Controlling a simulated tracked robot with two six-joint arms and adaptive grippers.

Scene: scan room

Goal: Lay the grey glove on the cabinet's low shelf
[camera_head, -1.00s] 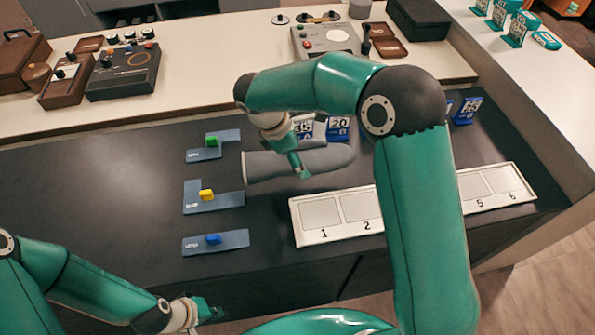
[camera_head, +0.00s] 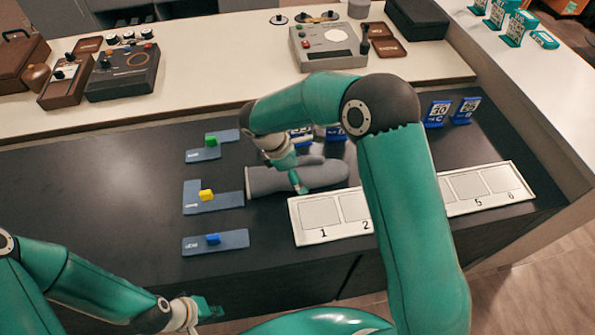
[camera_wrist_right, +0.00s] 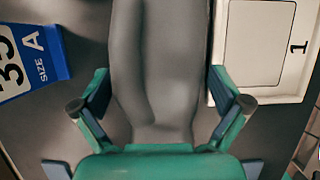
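The grey glove (camera_head: 325,174) is over the dark counter, between the blue plates and the white numbered tray. My right gripper (camera_head: 298,187) is at the glove from above. I cannot tell whether the glove touches the counter. My left gripper (camera_head: 208,310) is low at the left, away from the glove; its fingers are too small to read. I cannot make out a low cabinet shelf.
The white numbered tray (camera_head: 318,237) lies just in front of the glove. Blue cards (camera_head: 437,113) stand behind, some hidden by my right arm. Blue plates with coloured blocks (camera_head: 228,241) lie to the left. The far left of the dark counter is bare.

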